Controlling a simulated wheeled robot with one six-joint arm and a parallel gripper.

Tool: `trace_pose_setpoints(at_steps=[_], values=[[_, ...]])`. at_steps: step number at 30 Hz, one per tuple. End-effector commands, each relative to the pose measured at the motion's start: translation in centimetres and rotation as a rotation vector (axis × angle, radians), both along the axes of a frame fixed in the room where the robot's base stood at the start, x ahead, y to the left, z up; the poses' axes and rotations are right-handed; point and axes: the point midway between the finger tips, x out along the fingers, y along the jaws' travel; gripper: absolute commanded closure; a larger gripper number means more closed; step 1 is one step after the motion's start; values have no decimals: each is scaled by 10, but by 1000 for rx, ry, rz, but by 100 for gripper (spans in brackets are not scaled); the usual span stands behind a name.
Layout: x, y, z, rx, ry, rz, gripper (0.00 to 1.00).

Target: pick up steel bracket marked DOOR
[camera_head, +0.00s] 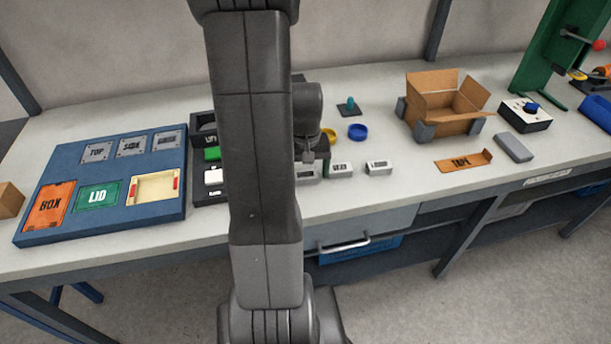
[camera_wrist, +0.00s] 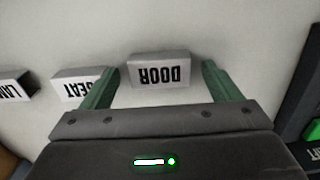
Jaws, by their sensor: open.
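The steel bracket marked DOOR (camera_wrist: 159,72) is a light grey block with black lettering, upside down in the wrist view. It lies on the pale bench top between the two green fingers of my gripper (camera_wrist: 160,80), one at each side. The fingers are spread and the bracket is not visibly gripped. In the head view my arm crosses the middle, and my gripper (camera_head: 309,150) is partly hidden behind it. A grey bracket just below the gripper (camera_head: 307,173) is the leftmost of three, its marking unreadable there; by its place it is the DOOR one.
Two similar brackets, one marked SEAT (camera_wrist: 78,86) and another (camera_wrist: 14,86), lie beside it. A blue tray (camera_head: 125,215) with labelled plates is at left. Dark trays stand behind my arm.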

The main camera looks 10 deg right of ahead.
Motion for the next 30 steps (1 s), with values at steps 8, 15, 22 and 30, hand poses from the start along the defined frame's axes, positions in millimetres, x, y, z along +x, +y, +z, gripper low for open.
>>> trace_pose_setpoints(at_steps=[8, 15, 22, 30], values=[[0, 0, 0, 0, 0, 0, 32], [0, 0, 0, 0, 0, 0, 65], [0, 0, 3, 0, -1, 0, 65], [1, 0, 46, -1, -6, 0, 65]])
